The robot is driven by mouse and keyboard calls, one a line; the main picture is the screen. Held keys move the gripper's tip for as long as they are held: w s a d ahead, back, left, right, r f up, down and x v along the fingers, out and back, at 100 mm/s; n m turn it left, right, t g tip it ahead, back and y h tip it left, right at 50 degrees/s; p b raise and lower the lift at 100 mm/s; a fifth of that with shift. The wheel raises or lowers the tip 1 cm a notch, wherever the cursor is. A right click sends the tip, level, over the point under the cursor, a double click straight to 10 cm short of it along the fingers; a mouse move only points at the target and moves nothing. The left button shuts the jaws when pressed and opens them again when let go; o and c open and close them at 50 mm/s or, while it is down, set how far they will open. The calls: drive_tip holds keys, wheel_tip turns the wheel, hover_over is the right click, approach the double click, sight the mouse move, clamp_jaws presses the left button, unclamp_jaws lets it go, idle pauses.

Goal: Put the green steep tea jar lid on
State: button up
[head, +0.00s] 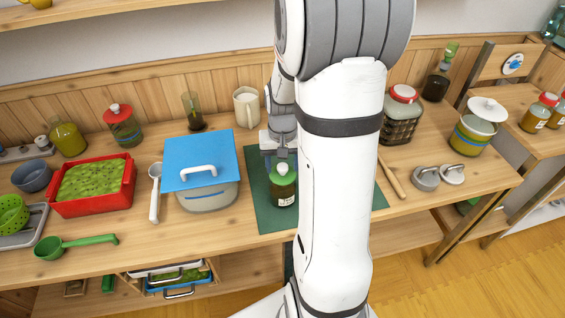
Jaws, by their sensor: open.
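A dark glass jar (283,196) stands upright on the green mat (258,215), just left of my forearm. A green lid (283,174) with a small knob sits at the top of the jar; I cannot tell whether it is fully seated. My gripper (279,160) is directly above the lid, pointing down, with its jaws open. The fingertips are small and close to the lid's knob; I cannot tell whether they touch it. My arm hides much of the mat to the right of the jar.
A grey container with a blue lid (200,162) stands left of the mat, with a white spoon (155,194) beside it. A cream mug (247,107) is behind. A wooden stick (391,178) and grey knobbed lids (426,179) lie to the right.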

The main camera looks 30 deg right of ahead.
wheel_tip(320, 180, up, 8)
drive_tip(key=shift+f, duration=0.1)
idle(0.5)
idle(0.9)
drive_tip(key=s+a+r+n+t, duration=0.1)
drive_tip(key=s+a+r+n, duration=0.1)
drive_tip(key=s+a, duration=0.4)
drive_tip(key=s+a+r+n+t, duration=0.2)
drive_tip(key=s+a+r, duration=0.1)
drive_tip(key=s+a, duration=0.3)
drive_tip(key=shift+s+a+r+n, duration=0.2)
drive_tip(key=shift+a+r+n, duration=0.1)
drive_tip(key=shift+a+n, duration=0.1)
drive_tip(key=shift+d, duration=0.1)
idle(0.8)
